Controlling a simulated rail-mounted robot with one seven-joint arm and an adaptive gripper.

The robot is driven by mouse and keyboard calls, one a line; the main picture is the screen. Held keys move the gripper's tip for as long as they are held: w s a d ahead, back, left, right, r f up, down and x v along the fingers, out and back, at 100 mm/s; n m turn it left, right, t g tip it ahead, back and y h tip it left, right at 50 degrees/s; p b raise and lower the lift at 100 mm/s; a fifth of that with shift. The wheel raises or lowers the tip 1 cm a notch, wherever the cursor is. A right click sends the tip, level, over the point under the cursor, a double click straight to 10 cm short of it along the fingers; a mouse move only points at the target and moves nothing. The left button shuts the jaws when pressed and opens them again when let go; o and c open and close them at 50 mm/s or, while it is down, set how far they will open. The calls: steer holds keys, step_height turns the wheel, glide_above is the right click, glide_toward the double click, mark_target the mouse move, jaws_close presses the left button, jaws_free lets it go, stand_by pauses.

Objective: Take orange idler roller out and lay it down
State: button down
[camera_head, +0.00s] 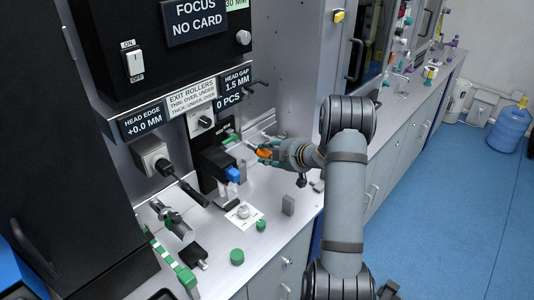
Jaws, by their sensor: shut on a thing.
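My gripper (273,154) is shut on the orange idler roller (264,153). The roller is small and bright orange and shows at the fingertips, partly covered by the fingers. The gripper reaches in from the right, to the right of the black coating head block (212,168) with its blue knob (233,173). A thin pale rod shows just left of the roller. I cannot tell whether the roller touches it or any mount.
The grey counter holds a white card (243,214) with a small pale part, green caps (237,257), a grey block (288,205) and a dark clip (193,256). A black-handled crank (180,183) sticks out from the panel. Bare counter lies around the grey block.

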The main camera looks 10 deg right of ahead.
steer(key=shift+s+d+f, duration=0.15)
steer(key=shift+s+d, duration=0.15)
steer(key=shift+s, duration=0.25)
steer(key=shift+s+d+f, duration=0.15)
steer(key=shift+s+d, duration=0.15)
steer(key=shift+s, duration=0.2)
steer(key=shift+s+d, duration=0.1)
steer(key=shift+s, duration=0.1)
steer(key=shift+s+d+r+b, duration=0.1)
steer(key=shift+s+d+b, duration=0.1)
steer(key=shift+s+d, duration=0.8)
steer(key=shift+s+d+r+b, duration=0.1)
steer(key=shift+s+d+b, duration=0.1)
steer(key=shift+s+d, duration=0.8)
steer(key=shift+s+a, duration=0.15)
steer(key=shift+s, duration=0.1)
steer(key=shift+s, duration=0.2)
steer(key=s+d, duration=0.9)
steer(key=s, duration=0.4)
steer(key=shift+d+p, duration=0.35)
steer(key=shift+d, duration=0.05)
steer(key=shift+w+r, duration=0.1)
